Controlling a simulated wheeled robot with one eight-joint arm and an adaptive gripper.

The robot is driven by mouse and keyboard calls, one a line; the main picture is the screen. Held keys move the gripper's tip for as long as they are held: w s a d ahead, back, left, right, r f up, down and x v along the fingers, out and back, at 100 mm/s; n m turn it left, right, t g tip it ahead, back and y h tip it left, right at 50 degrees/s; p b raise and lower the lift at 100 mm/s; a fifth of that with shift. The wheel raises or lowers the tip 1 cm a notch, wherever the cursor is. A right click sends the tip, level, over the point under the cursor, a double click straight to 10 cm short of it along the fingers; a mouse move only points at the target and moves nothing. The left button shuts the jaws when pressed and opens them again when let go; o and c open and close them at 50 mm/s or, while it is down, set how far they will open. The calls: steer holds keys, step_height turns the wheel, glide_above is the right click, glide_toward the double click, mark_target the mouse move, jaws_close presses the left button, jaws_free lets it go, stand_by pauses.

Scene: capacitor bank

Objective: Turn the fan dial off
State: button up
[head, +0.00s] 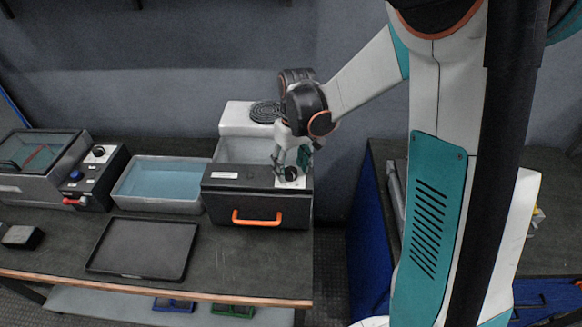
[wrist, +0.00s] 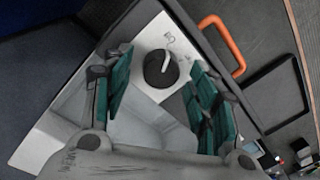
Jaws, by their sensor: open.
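The fan dial (wrist: 158,72) is a round black knob with a white pointer bar, on a white panel with small dark markings. In the head view the dial (head: 291,173) shows small at the right end of the dark box with the orange handle. My gripper (wrist: 160,65) is open, with one green-padded finger on each side of the dial in the wrist view. No clear contact shows, and I cannot tell the height of the fingertips over the panel. In the head view my gripper (head: 292,157) is just above the dial and partly covers the panel.
The orange handle (head: 257,219) sticks out of the box front. A white housing with a round black grille (head: 265,112) stands behind. A blue-filled tray (head: 165,182), a control panel with another knob (head: 97,152) and a flat black tray (head: 143,248) are to the left.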

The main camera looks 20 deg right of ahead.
mark_target(294, 170)
step_height(294, 170, up, 11)
steer(key=shift+d+r, duration=0.2)
steer(key=shift+d, duration=0.15)
stand_by(0.3)
steer(key=s+r+m+t, duration=0.1)
steer(key=s+r+t, duration=0.1)
steer(key=s, duration=0.7)
steer(key=s+r+m+t, duration=0.1)
steer(key=s+r+t, duration=0.1)
steer(key=s+t, duration=0.3)
steer(key=shift+s+a+h, duration=0.4)
steer(key=shift+s+a, duration=0.05)
steer(key=shift+s, duration=1.9)
